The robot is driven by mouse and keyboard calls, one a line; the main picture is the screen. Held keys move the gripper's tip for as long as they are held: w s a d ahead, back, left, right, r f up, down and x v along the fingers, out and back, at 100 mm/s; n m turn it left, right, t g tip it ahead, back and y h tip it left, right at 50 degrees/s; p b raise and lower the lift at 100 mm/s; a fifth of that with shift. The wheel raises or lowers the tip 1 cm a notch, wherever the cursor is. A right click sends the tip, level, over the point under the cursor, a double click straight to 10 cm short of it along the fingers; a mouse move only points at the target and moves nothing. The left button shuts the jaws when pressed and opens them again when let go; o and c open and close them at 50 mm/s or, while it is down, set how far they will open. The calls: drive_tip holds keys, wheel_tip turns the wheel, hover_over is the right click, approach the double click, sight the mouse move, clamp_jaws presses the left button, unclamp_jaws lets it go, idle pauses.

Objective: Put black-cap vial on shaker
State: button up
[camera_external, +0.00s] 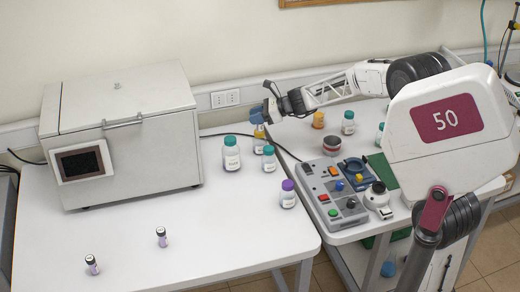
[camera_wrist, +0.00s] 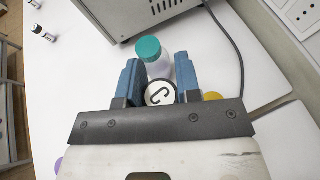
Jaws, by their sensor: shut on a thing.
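My gripper (camera_wrist: 162,84) has its blue fingers closed around a vial (camera_wrist: 160,93) with a round, black-rimmed white top, seen from above; I take it for the black-cap vial. In the external view my gripper (camera_external: 264,116) is above the back right of the white table, and the held vial cannot be made out clearly. Two other dark-capped vials stand at the table's front left, one nearer the edge (camera_external: 92,265) and one to its right (camera_external: 161,238). A blue device with a round dark top (camera_external: 355,170) on the right-hand cart may be the shaker; I cannot be sure.
Teal-cap bottles (camera_external: 231,154) (camera_external: 269,159) and a purple-cap bottle (camera_external: 288,194) stand on the table's right side. A large grey box with a small screen (camera_external: 120,135) fills the back left. A button panel (camera_external: 340,205) lies on the cart. The table's front middle is clear.

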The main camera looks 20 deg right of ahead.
drive_tip(key=s+a+n+g, duration=0.6)
drive_tip(key=s+a+g, duration=0.1)
drive_tip(key=s+a, duration=2.45)
wheel_tip(320, 180, down, 10)
drive_tip(key=shift+a, duration=0.45)
drive_tip(key=shift+w+a+r, duration=0.1)
drive_tip(key=w+a+f, duration=0.1)
drive_tip(key=w+a, duration=0.9)
drive_tip(key=a, duration=0.2)
drive_tip(key=shift+f, duration=0.25)
drive_tip(key=shift+w+f, duration=0.1)
drive_tip(key=shift+f, duration=0.05)
drive_tip(key=shift+f, duration=1.6)
drive_tip(key=shift+f, duration=0.15)
